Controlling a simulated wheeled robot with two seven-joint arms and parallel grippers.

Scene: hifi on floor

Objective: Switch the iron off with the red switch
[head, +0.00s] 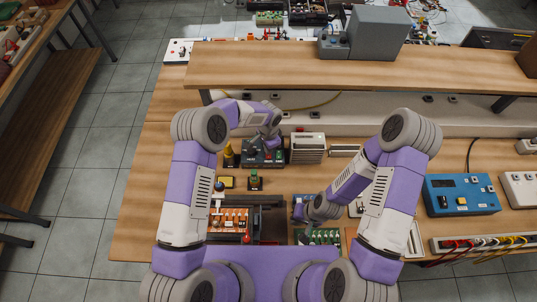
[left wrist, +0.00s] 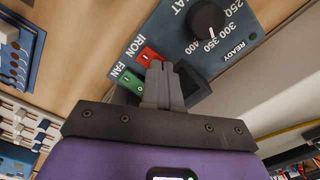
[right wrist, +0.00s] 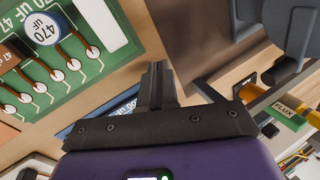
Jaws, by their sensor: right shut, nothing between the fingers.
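The dark blue-grey soldering station (head: 262,158) stands on the bench left of centre. The left wrist view shows its panel with a red rocker switch (left wrist: 149,55) labelled IRON, a green FAN switch (left wrist: 131,82) and a black dial (left wrist: 208,20). My left gripper (left wrist: 160,66) has its fingers together, with the tips at the red switch and partly covering it. I cannot tell whether they touch it or which way it is tipped. My right gripper (right wrist: 157,68) is shut and empty, low over the bench near a green circuit board (right wrist: 70,60).
A light vented box (head: 307,148) stands right of the station. A wooden shelf (head: 270,68) overhangs the back. A blue meter (head: 460,195) sits at the right.

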